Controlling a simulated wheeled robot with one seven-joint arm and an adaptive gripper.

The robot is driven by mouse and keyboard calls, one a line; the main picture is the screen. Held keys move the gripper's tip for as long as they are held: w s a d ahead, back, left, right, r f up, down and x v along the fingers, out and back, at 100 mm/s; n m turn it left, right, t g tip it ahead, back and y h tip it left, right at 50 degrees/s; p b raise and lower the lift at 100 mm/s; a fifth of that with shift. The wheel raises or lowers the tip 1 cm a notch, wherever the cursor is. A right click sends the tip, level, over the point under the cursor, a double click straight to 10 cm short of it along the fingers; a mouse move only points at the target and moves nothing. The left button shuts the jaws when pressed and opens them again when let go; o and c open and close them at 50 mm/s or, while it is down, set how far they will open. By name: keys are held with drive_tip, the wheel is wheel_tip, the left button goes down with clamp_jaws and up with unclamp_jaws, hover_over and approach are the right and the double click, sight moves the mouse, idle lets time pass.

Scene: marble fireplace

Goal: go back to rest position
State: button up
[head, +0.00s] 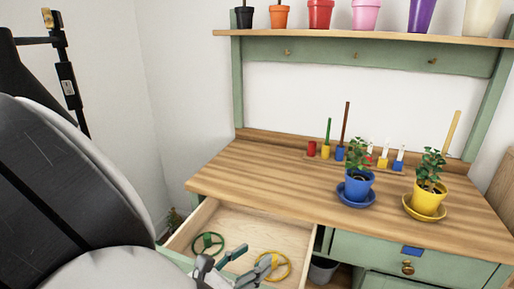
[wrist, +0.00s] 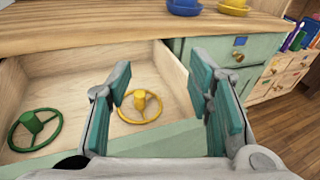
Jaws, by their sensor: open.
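My gripper (head: 249,268) is open and empty at the front of the open drawer. In the wrist view its two teal-padded fingers (wrist: 166,88) stand wide apart, with the drawer's front edge showing between them. The pulled-out drawer (head: 235,222) is light wood inside. A green ring with a hub and spokes (head: 207,245) lies in it on the left, and a similar yellow one (head: 286,267) lies on the right. In the wrist view the yellow ring (wrist: 138,106) shows between the fingers, beyond the drawer front, apart from them.
The wooden bench top (head: 270,177) overhangs the drawer. On it stand a blue potted plant (head: 358,190) and a yellow potted plant (head: 429,198) on saucers. Several coloured pots line the shelf (head: 370,39) above. A closed green drawer (head: 365,252) is to the right. White wall is at left.

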drive_tip(key=s+d+r+m+g, duration=0.3)
drive_tip(key=d+m+g, duration=0.15)
drive_tip(key=d, duration=0.25)
drive_tip(key=s+d+r+m+g+y, duration=0.1)
drive_tip(key=s+d+r+m+g, duration=0.1)
drive_tip(key=d+r+m+g, duration=0.35)
drive_tip(key=s+d+r+m+g, duration=0.1)
drive_tip(key=s+d+m+g, duration=0.15)
drive_tip(key=d+m, duration=0.45)
drive_tip(key=s+d+r+m+t+y, duration=0.1)
drive_tip(key=s+r+m+y, duration=0.2)
drive_tip(key=s+m+y, duration=0.4)
drive_tip(key=s+d+r+m+y, duration=0.2)
drive_tip(key=s+m, duration=0.3)
drive_tip(key=s, duration=0.5)
wheel_tip(320, 180, up, 21)
drive_tip(key=a+t+p, duration=0.1)
drive_tip(key=t+p, duration=0.2)
drive_tip(key=p, duration=1.5)
drive_tip(key=shift+w+f+y+p, duration=0.15)
drive_tip(key=shift+w+y+p, duration=0.15)
drive_tip(key=shift+p, duration=0.1)
drive_tip(key=shift+t, duration=0.25)
